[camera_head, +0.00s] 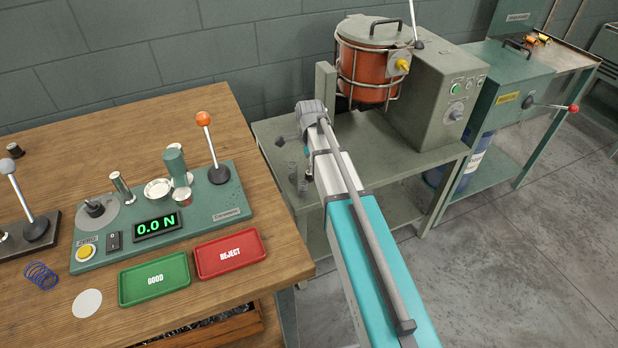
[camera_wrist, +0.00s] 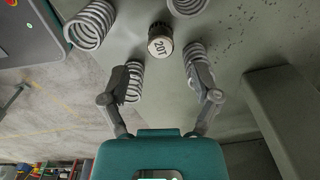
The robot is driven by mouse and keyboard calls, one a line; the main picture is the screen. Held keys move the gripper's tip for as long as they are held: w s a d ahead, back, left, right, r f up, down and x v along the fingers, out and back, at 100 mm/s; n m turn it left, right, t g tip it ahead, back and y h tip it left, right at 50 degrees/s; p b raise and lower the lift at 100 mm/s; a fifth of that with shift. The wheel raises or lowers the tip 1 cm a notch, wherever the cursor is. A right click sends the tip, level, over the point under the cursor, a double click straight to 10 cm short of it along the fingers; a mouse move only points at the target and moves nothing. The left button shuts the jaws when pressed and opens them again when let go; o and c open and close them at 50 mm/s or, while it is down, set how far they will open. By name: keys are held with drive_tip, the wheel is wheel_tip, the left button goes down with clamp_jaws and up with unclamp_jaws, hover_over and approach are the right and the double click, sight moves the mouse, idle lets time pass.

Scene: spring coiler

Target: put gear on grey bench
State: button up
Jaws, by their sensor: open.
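A small round gear (camera_wrist: 160,42) marked "20T" shows in the wrist view, its pale face toward the camera. It appears to rest on the green-grey top of the grey bench. My gripper (camera_wrist: 160,70) is open, with a finger to each side and the gear just beyond the fingertips, between them and apart from both. Nothing is held. In the head view the grey bench (camera_head: 279,128) stands right of the wooden table. My arm covers part of the bench there and mostly hides the gripper; I cannot make out the gear in that view.
Several grey springs, one at upper left (camera_wrist: 90,24), surround the gear, close to the fingers. An orange pot (camera_head: 364,67) and a grey control box (camera_head: 425,100) occupy the bench's back and right. The wooden table (camera_head: 190,108) holds a green tester (camera_head: 205,218) and trays.

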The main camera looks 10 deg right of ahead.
sight(309, 176)
drive_tip(key=shift+f, duration=0.1)
drive_tip(key=shift+a+f+b, duration=0.15)
drive_tip(key=shift+f+b, duration=2.35)
drive_tip(key=shift+b, duration=0.1)
clamp_jaws()
